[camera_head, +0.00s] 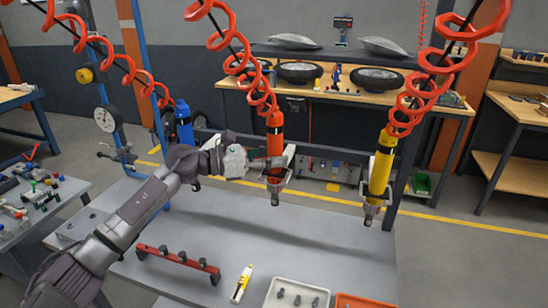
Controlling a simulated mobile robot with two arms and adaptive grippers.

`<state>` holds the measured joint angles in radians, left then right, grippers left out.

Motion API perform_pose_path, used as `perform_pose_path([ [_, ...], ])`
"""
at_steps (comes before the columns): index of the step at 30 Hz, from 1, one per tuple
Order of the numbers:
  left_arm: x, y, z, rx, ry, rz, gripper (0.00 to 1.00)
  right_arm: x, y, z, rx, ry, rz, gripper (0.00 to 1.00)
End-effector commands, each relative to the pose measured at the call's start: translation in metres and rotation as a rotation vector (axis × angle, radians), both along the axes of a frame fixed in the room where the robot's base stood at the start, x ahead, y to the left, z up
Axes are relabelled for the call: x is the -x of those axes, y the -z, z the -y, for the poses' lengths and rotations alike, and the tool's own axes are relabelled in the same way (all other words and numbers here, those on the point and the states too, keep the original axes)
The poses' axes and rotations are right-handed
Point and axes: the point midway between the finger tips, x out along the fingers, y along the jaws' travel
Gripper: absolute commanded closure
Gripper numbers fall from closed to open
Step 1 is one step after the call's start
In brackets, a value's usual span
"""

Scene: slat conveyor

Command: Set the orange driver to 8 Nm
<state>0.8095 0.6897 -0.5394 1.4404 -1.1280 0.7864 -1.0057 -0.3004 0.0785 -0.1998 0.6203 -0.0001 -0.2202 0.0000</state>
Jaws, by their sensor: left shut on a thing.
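The orange driver (274,128) hangs upright from a red coiled hose, in the middle of the view. My left gripper (272,162) comes in from the left at the driver's lower body and is shut on it. The fingers partly cover the driver there. The driver's grey lower end (275,195) shows below the fingers. Any torque scale or number on the driver is too small to read. My right gripper is not in view.
A yellow driver (381,165) hangs to the right and a blue driver (184,122) hangs behind my left arm. On the grey bench (320,245) are a red rack (178,262), a yellow-and-white tool (242,283), a white tray (297,284) and an orange tray (362,301).

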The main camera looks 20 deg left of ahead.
Motion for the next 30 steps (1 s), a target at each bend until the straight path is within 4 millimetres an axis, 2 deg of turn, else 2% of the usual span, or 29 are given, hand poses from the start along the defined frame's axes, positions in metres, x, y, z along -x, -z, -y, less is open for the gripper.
perform_pose_path([
  [28, -0.0001, 0.0043, -0.0001, 0.002, -0.001, 0.004, 1.00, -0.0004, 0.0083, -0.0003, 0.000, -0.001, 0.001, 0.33],
  [29, -0.0002, 0.0037, -0.0002, 0.003, -0.001, 0.004, 0.60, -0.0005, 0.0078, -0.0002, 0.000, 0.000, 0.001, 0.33],
  [30, -0.0002, 0.0035, -0.0002, 0.003, -0.001, 0.004, 0.54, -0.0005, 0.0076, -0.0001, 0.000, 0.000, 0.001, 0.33],
])
